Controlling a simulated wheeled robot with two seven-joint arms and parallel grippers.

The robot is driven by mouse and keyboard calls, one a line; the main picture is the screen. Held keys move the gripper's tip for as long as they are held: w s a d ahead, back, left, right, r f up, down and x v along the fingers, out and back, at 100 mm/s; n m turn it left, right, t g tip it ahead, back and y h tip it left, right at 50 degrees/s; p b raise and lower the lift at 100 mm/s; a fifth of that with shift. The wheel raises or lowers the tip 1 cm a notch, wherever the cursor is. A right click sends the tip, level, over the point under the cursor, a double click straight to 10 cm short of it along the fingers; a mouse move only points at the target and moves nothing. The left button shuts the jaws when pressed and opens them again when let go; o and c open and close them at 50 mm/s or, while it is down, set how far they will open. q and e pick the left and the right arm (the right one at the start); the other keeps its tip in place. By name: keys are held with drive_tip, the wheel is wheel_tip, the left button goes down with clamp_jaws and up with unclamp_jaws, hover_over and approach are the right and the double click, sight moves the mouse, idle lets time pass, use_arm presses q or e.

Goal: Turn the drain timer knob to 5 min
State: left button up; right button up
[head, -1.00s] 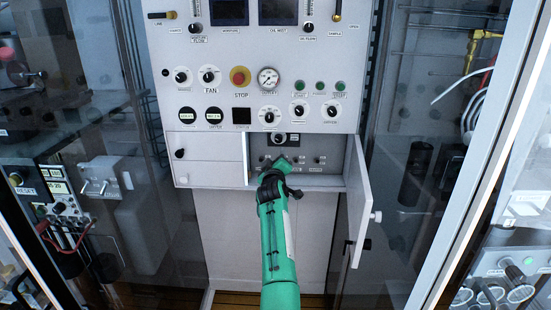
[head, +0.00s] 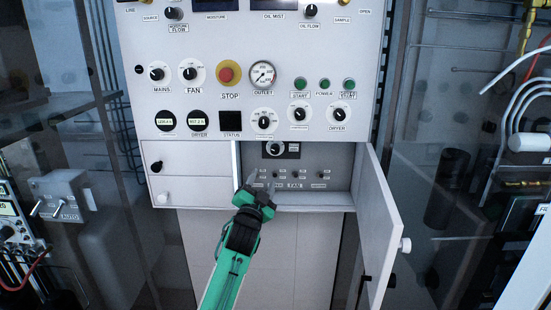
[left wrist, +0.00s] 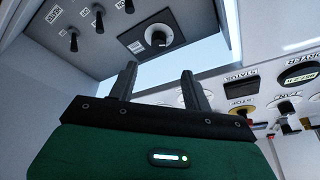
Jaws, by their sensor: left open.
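A small knob (head: 274,149) with a white dial face sits on a black plate at the top of the open recess in the panel. It also shows in the left wrist view (left wrist: 158,38), beyond the fingertips. I take it for the drain timer knob; its label and setting are too small to read. My left gripper (head: 251,182) is at the recess's lower left edge, below and left of the knob and apart from it. In the left wrist view its two fingers (left wrist: 158,76) stand apart with nothing between them. My right gripper is out of view.
The recess door (head: 382,228) hangs open on the right. Several toggle switches (head: 296,174) line the recess below the knob. A closed drawer (head: 205,191) lies to the left. More dials, a red stop button (head: 229,74) and a gauge (head: 263,74) are above.

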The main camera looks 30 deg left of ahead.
sight(275, 152)
use_arm(q)
drive_tip(key=shift+m, duration=0.3)
drive_tip(key=p+x, duration=0.3)
drive_tip(key=x, duration=0.8)
drive_tip(key=shift+w+d+r, duration=0.1)
drive_tip(key=shift+w+r, duration=0.15)
drive_tip(key=shift+w, duration=0.1)
drive_tip(key=shift+w+a+r, duration=0.1)
drive_tip(key=shift+w+a, duration=0.15)
drive_tip(key=shift+w, duration=0.6)
drive_tip(key=shift+c, duration=0.4)
drive_tip(key=c, duration=0.9)
drive_tip(key=shift+n+y+b, duration=0.3)
drive_tip(key=shift+n+b, duration=0.35)
drive_tip(key=shift+n, duration=0.05)
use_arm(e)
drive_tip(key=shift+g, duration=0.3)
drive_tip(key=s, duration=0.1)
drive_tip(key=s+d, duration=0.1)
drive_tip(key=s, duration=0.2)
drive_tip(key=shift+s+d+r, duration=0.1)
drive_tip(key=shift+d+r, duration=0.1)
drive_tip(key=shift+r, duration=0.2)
